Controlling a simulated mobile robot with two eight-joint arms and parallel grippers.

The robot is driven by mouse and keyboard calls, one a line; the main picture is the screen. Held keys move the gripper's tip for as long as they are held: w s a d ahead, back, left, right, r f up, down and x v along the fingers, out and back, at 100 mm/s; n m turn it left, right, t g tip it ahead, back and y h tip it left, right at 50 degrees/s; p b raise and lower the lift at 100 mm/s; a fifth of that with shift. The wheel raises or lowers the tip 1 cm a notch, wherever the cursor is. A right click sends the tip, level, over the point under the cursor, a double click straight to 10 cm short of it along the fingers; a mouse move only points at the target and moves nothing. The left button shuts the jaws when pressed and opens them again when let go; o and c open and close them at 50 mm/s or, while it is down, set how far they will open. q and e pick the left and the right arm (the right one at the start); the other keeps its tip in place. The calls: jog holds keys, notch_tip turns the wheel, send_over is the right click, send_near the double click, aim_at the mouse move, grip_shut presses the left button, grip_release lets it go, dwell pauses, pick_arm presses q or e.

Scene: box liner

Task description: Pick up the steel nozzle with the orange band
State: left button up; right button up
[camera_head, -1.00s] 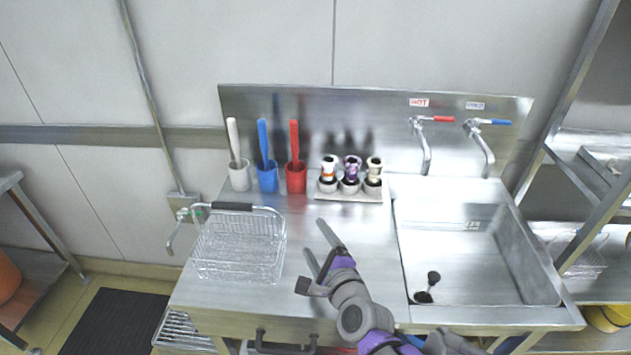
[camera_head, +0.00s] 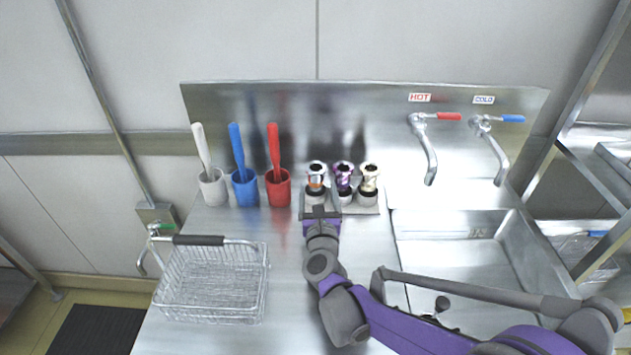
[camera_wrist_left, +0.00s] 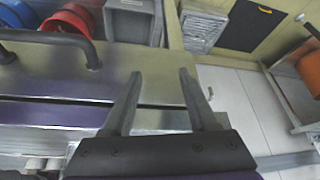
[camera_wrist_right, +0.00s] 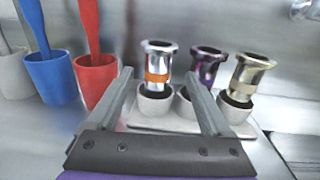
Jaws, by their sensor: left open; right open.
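The steel nozzle with the orange band (camera_head: 316,175) stands upright in the leftmost grey cup of a small tray at the back of the counter. It also shows in the right wrist view (camera_wrist_right: 158,68), between and beyond the fingertips. My right gripper (camera_head: 320,196) is open in front of it, with the fingers pointing at it. In the right wrist view my right gripper (camera_wrist_right: 158,85) holds nothing; whether its fingers flank the nozzle is hard to tell. My left gripper (camera_wrist_left: 160,75) is open and empty, in front of the counter's drawer edge, and is not in the head view.
A purple nozzle (camera_head: 344,178) and a pale gold nozzle (camera_head: 369,177) stand close to the right in the same tray (camera_head: 366,210). Red (camera_head: 278,188), blue (camera_head: 245,188) and white cups with brushes stand left. A wire basket (camera_head: 212,285) sits front left; a sink lies right.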

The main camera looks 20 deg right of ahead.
aim_at(316, 182)
jog(key=x, duration=0.6)
jog(key=shift+w+a, duration=0.15)
grip_shut()
